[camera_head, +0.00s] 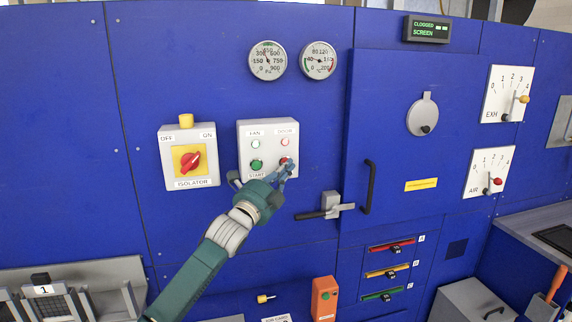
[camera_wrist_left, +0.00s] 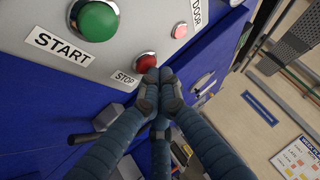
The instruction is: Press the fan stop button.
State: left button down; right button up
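The red fan stop button (camera_wrist_left: 146,61) sits on a light grey control panel (camera_head: 246,134), above a STOP label in the left wrist view. The green start button (camera_head: 256,165) is to its left. My left gripper (camera_head: 287,168) reaches up to the panel's lower right and covers most of the stop button in the head view. In the left wrist view, the left gripper's fingertips (camera_wrist_left: 159,78) are together with nothing between them. They overlap the button's lower right edge; I cannot tell whether they touch it. My right gripper is not in view.
FAN and DOOR lamps sit above the buttons. The isolator (camera_head: 189,160) with its red knob is to the left. A door latch (camera_head: 328,205) and black door handle (camera_head: 369,187) are to the right of the panel. Gauges (camera_head: 267,60) are above.

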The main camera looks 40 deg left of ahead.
pick_arm(q)
jog(key=shift+w+a, duration=0.2)
dwell(0.3)
jog(key=shift+s+d, duration=0.65)
dwell(0.4)
jog(key=shift+s+d+p, duration=0.55)
jog(key=shift+s+d, duration=1.05)
jog(key=shift+d, duration=0.3)
